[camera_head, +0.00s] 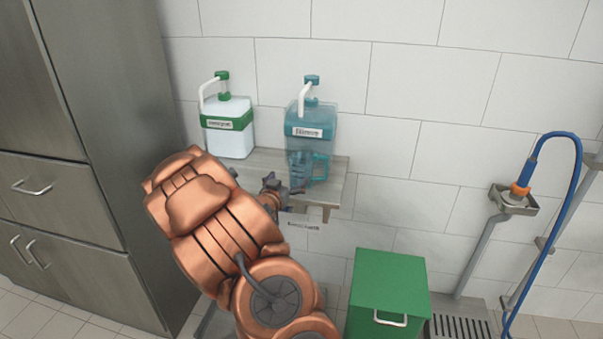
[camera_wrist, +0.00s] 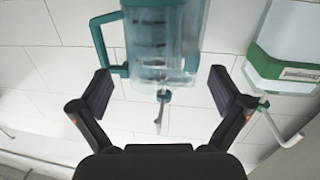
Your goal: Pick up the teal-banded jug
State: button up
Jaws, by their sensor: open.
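A clear, teal-tinted jug with a teal handle (camera_head: 314,168) stands on the wall shelf, in front of a larger teal-banded canister (camera_head: 318,128). In the wrist view, which looks upside down, the handled jug (camera_wrist: 160,40) shows measuring marks and a teal band at its rim. Its handle points left there. My gripper (camera_head: 286,191) is at the shelf's front, close to the jug's lower left in the head view. In the wrist view my gripper (camera_wrist: 161,90) is open, its fingers spread to either side of the jug. I see no contact; the depth gap is unclear.
A green-banded canister (camera_head: 227,128) stands left on the shelf (camera_head: 338,187); it also shows in the wrist view (camera_wrist: 285,45). A green bin (camera_head: 390,290) stands below right. Grey cabinets (camera_head: 110,130) are left. A blue hose (camera_head: 578,185) hangs right.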

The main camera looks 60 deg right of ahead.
aim_at(301, 167)
jog(key=shift+s+d, duration=0.3)
jog(key=shift+s, duration=0.05)
jog(key=shift+d+r+g+h, duration=0.2)
jog(key=shift+d+g+h, duration=0.1)
jog(key=shift+d, duration=0.15)
jog(key=shift+w+d+f+p, duration=0.1)
jog(key=shift+w+d+p, duration=0.2)
jog(key=shift+d, duration=0.85)
jog(key=shift+w+d+f+p, duration=0.1)
jog(key=shift+w+d+p, duration=0.15)
jog(key=shift+d, duration=0.85)
jog(key=shift+w+d+f+p, duration=0.1)
jog(key=shift+w+d+p, duration=0.15)
jog(key=shift+d, duration=0.9)
jog(key=shift+c, duration=0.3)
jog(key=c, duration=1)
